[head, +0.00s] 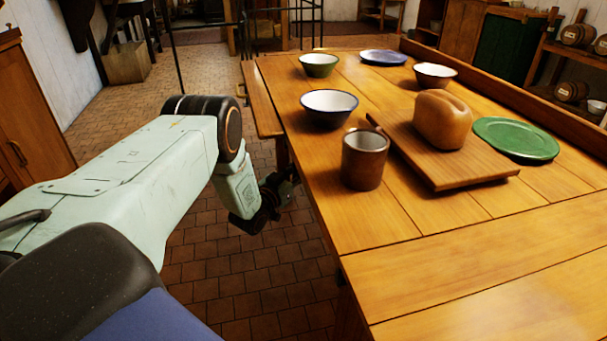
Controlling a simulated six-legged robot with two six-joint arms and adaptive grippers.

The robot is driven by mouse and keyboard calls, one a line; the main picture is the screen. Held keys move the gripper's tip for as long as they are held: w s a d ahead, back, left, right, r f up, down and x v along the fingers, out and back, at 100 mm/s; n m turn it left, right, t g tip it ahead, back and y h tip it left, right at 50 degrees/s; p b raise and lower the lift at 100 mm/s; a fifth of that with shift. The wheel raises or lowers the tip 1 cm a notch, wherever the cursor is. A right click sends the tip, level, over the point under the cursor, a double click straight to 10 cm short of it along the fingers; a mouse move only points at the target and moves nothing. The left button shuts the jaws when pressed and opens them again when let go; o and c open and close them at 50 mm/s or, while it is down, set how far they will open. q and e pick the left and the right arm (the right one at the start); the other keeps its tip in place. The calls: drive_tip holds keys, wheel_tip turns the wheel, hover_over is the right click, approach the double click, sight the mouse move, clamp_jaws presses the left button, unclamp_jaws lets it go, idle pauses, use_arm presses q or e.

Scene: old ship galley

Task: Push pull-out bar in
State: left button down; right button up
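A wooden table (380,225) fills the right side of the head view. A narrow wooden board (262,103) runs along the far part of its left side, with a small metal fitting at its outer edge; I cannot tell whether this is the pull-out bar. No other part is clearly a pull-out bar. My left gripper (286,190) is dark and small in view, low beside the table's left edge, nearer to me than the board's near end. Its fingertips are too dark to show whether it is open or shut. My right gripper is not in view.
On the table stand a brown mug (364,161), a blue-rimmed bowl (329,115), other bowls, a green plate (518,139) and a cutting board (450,175) with a loaf (442,118). The tiled floor (215,280) left of the table is clear. A wooden cabinet (32,110) stands at left.

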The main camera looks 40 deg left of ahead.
use_arm(q)
drive_tip(key=shift+w+a+f, duration=0.1)
drive_tip(key=shift+a+f, duration=0.1)
drive_tip(key=shift+a, duration=0.6)
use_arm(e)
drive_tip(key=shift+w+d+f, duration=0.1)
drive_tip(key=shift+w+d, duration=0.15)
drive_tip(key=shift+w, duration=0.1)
use_arm(q)
drive_tip(key=c, duration=1.3)
unclamp_jaws()
drive_tip(key=shift+r, duration=0.1)
drive_tip(key=shift+c, duration=0.2)
drive_tip(key=shift+o, duration=0.8)
drive_tip(key=shift+w+d, duration=0.1)
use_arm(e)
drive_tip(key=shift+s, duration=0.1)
use_arm(q)
drive_tip(key=shift+r, duration=0.1)
drive_tip(key=s+d, duration=0.1)
drive_tip(key=s, duration=1.1)
